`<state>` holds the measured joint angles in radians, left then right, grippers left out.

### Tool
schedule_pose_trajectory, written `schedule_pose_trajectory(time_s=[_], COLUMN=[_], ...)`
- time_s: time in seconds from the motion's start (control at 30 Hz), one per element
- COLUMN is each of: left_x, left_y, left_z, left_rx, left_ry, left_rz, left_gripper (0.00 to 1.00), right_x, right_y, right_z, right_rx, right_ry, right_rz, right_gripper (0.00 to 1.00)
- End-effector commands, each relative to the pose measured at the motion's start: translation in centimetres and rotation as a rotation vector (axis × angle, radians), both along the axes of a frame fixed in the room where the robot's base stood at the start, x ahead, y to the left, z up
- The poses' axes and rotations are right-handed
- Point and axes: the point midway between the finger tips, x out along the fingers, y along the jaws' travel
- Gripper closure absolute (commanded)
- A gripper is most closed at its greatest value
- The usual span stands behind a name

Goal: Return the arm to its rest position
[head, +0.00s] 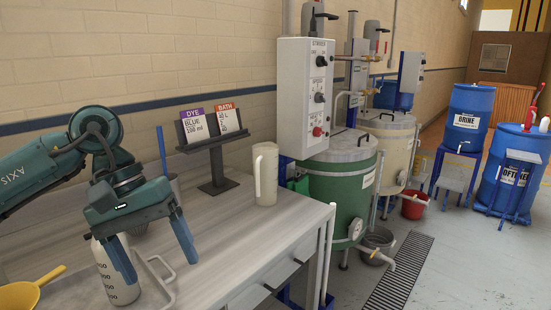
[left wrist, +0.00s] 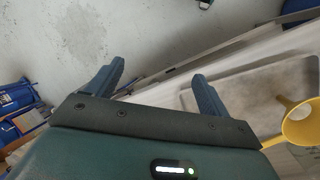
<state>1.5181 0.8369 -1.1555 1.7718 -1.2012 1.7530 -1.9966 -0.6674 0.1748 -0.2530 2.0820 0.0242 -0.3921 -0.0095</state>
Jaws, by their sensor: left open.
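My left arm comes in from the left in the head view. My left gripper (head: 157,258) is open, with its two blue fingers apart and pointing down over the bench (head: 225,240). A white bottle with dark markings (head: 112,278) stands on a metal tray just behind and beside the left finger; I cannot tell whether they touch. In the left wrist view the fingers of the gripper (left wrist: 158,90) are spread with nothing between them. My right gripper is in neither view.
A yellow funnel (head: 28,293) lies at the front left; it also shows in the left wrist view (left wrist: 300,124). A card stand (head: 217,165) and white jug (head: 266,173) stand on the bench. A green vat (head: 338,190) with control box (head: 305,95) adjoins its right end.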

Motion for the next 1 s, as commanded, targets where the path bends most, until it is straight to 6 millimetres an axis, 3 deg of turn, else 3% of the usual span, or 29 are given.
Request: schedule_pose_trajectory(time_s=[0.2,0.3,0.43,0.53,0.67,0.77,0.83,0.87,1.0], left_x=[-3.4,-5.1,-6.0,-5.3,-2.9,-0.7,0.5,0.9,0.8], left_y=[-9.5,-13.7,-17.3,-18.5,-18.1,-16.5,-14.9,-14.2,-10.1], left_z=[-3.1,-3.0,-1.8,-1.0,-1.4,-3.7,-6.4,-7.9,-16.4], left_rx=[-0.349,-0.528,-0.720,-0.827,-0.914,-0.943,-0.942,0.878,0.548], left_ry=[0.355,0.630,1.054,1.424,1.948,2.380,2.697,-2.658,-2.182], left_rz=[0.185,0.333,0.554,0.732,0.963,1.128,1.229,-1.186,-0.856], left_gripper=[0.20,0.20,0.20,0.20,0.20,0.20,0.20,0.20,0.20], right_x=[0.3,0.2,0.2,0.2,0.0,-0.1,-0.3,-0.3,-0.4], right_y=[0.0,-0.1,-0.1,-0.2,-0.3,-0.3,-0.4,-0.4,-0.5], right_z=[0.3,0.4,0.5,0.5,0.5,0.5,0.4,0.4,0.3], right_rx=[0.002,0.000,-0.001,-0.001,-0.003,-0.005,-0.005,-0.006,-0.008], right_ry=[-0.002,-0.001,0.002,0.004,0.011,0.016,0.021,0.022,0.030], right_rz=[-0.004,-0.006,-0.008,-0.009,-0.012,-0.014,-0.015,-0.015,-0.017], right_gripper=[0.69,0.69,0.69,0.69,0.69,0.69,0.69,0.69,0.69])
